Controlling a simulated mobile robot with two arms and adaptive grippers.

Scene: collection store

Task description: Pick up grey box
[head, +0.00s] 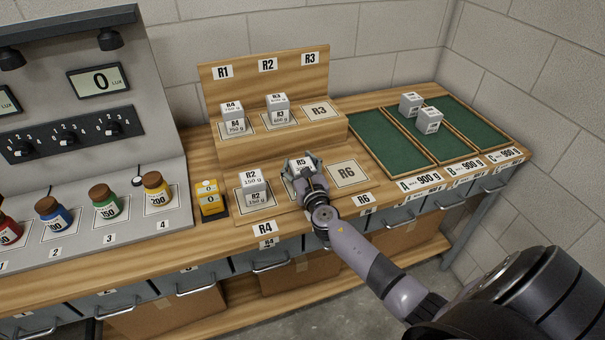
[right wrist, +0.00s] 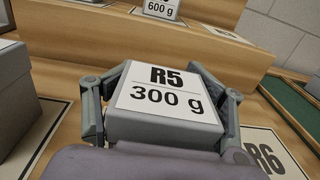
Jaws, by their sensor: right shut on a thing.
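A small grey box labelled R5, 300 g (right wrist: 165,95) sits at the R5 place on the front step of the wooden rack, between R4 and R6. My right gripper (head: 302,168) has its fingers on both sides of this box and is shut on it. In the head view the box (head: 300,162) is partly covered by the gripper. Other grey boxes stand on the rack: one labelled R2, 150 g (head: 252,182) at the front left, one labelled R4 (head: 232,112) and one labelled R3 (head: 278,104) on the upper step. My left gripper is not in view.
The R6 place (head: 347,174) and the upper R3 place (head: 319,111) are bare. Green trays A (head: 390,150), B and C lie at the right, with two grey boxes (head: 411,103) near the middle. A yellow device (head: 210,200) and coloured bottles (head: 157,188) stand to the left.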

